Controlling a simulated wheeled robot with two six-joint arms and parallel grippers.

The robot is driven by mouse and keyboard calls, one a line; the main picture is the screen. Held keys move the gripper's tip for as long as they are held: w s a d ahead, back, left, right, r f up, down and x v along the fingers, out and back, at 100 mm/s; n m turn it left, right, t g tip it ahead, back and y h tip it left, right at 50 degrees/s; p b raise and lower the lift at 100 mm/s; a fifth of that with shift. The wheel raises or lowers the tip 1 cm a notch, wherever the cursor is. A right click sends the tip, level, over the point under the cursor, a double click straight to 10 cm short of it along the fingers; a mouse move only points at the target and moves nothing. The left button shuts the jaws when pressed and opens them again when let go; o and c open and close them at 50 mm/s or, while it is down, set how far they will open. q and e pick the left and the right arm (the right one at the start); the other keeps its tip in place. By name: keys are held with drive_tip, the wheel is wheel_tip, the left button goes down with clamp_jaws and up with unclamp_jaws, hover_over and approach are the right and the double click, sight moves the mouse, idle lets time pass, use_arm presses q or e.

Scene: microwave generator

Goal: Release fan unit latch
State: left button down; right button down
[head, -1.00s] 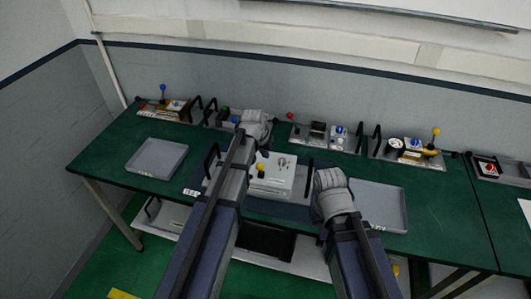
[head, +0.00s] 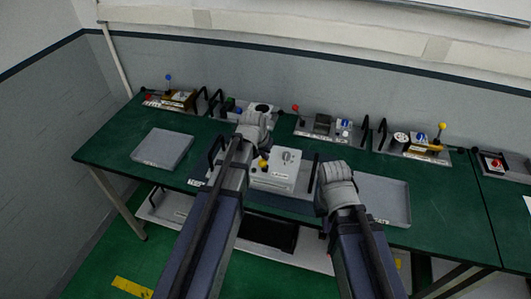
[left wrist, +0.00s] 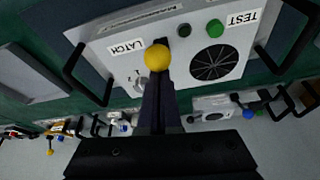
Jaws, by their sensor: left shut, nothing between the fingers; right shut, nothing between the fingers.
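The fan unit is a pale box (head: 280,181) on the green table, with a yellow ball knob (head: 263,163) on top. The left wrist view shows its face (left wrist: 115,65) upside down, with a LATCH label (left wrist: 127,47), the yellow knob (left wrist: 158,57), a round black fan grille (left wrist: 214,63) and a green TEST button (left wrist: 215,27). My left gripper (left wrist: 157,80) is shut and empty, its tips right at the yellow knob; I cannot tell if they touch. In the head view its fingers are hidden behind my wrist. My right gripper (head: 337,170) is shut and empty, right of the unit.
An empty grey tray (head: 162,147) lies left of the unit and another (head: 382,200) lies right. Several small devices with coloured knobs stand along the back edge, such as one with a red knob (head: 296,108). Black upright handles flank the unit.

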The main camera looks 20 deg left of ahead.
use_arm(q)
drive_tip(key=shift+w, duration=0.2)
drive_tip(key=shift+w, duration=0.65)
drive_tip(key=shift+w, duration=0.1)
drive_tip(key=w, duration=0.4)
drive_tip(key=s+p+v, duration=0.1)
drive_tip(key=p+v, duration=0.8)
drive_tip(key=v, duration=0.1)
drive_tip(key=shift+s+d, duration=0.4)
